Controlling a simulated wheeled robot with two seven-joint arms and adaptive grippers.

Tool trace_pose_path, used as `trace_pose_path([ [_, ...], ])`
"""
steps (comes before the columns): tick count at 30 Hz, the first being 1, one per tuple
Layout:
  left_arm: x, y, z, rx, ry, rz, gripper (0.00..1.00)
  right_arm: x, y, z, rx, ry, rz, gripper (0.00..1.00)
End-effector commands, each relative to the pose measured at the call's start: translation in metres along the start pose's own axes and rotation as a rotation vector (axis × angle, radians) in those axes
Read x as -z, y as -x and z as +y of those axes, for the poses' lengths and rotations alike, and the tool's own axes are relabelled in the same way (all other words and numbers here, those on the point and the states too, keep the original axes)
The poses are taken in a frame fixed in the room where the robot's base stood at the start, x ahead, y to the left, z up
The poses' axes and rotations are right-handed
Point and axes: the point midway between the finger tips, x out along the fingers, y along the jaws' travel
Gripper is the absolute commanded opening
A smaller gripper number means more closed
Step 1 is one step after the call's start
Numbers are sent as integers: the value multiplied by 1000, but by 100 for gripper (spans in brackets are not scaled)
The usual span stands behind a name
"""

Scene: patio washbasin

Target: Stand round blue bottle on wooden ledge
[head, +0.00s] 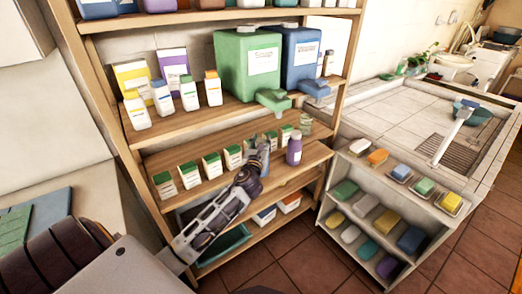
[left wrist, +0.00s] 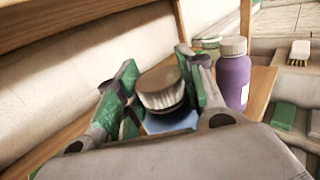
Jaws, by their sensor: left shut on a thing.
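My left gripper (head: 259,150) is over the lower wooden ledge (head: 218,190) of the shelf unit in the head view. It is shut on the round blue bottle (head: 261,163), mostly hidden by the fingers. In the left wrist view, the bottle's brown-topped, pale ribbed cap (left wrist: 160,90) shows between the two fingers (left wrist: 163,82), with a bit of blue body (left wrist: 170,122) below. I cannot tell whether its base touches the ledge. My right gripper is not in view.
A purple bottle (head: 294,149) stands just right of the gripper, with a greenish jar (head: 305,124) behind it. Several green-topped boxes (head: 212,165) line the ledge to the left. Large green (head: 247,65) and blue (head: 300,58) jugs stand on the shelf above.

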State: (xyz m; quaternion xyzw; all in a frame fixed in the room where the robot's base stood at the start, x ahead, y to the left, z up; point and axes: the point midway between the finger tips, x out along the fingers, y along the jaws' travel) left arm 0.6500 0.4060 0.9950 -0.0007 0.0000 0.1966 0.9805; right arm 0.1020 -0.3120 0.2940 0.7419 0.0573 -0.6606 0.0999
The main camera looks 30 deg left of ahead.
Motion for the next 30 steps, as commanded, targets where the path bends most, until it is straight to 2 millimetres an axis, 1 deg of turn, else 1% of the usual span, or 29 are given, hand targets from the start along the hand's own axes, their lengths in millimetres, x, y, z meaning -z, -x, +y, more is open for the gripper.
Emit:
trace_pose_path([
  [3, 14, 0, 0, 0, 2, 0, 0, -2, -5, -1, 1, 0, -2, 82],
  [8, 27, 0, 0, 0, 0, -1, 0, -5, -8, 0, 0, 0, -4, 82],
  [20, 30, 0, 0, 0, -1, -2, 0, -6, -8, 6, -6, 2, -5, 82],
  [21, 31, 0, 0, 0, -1, 1, 42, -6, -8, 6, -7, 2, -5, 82],
  [25, 31, 0, 0, 0, -1, 1, 59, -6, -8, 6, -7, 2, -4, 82],
  [26, 31, 0, 0, 0, -1, 1, 61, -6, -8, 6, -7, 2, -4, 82],
  [30, 31, 0, 0, 0, -1, 1, 61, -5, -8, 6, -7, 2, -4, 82],
])
